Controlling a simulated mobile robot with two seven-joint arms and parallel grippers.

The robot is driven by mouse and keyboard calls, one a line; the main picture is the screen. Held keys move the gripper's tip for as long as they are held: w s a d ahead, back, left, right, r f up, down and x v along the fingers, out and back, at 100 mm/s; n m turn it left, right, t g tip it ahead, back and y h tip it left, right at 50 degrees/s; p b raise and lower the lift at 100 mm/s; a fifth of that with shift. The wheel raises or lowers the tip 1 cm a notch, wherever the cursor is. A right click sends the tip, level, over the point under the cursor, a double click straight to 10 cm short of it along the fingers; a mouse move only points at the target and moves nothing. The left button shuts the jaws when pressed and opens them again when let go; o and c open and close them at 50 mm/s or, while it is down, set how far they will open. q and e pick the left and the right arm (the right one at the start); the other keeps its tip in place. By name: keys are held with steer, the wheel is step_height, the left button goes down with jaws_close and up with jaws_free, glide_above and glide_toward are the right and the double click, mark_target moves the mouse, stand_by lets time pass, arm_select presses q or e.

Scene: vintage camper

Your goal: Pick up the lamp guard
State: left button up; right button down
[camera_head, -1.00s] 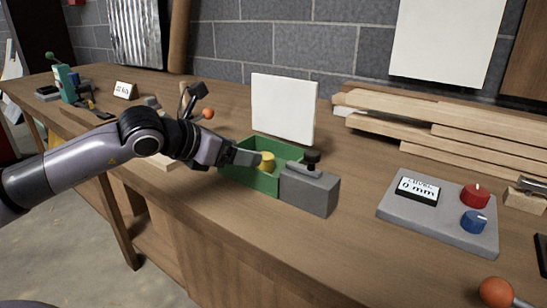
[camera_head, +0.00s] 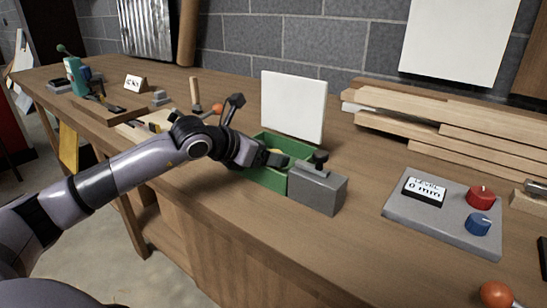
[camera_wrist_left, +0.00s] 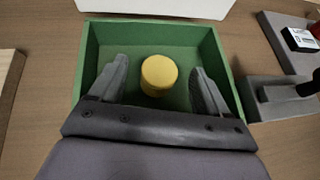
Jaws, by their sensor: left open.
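A short yellow cylinder (camera_wrist_left: 158,75), which I take to be the lamp guard, stands in an open green box (camera_wrist_left: 88,60) on the workbench. In the head view my left gripper (camera_head: 280,160) reaches into the green box (camera_head: 268,179) and mostly hides the yellow cylinder (camera_head: 276,152). In the left wrist view my left gripper (camera_wrist_left: 160,66) is open, with one finger on each side of the cylinder and a visible gap on both sides. My right gripper is not in view.
A grey block with a dark knob (camera_head: 316,188) stands against the right side of the box. A white panel (camera_head: 293,106) stands behind it. A grey control panel (camera_head: 440,218) and stacked planks (camera_head: 450,130) are farther right. The bench front is clear.

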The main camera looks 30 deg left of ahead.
arm_select(q)
steer(key=c, duration=1.1)
steer(key=shift+r, duration=0.1)
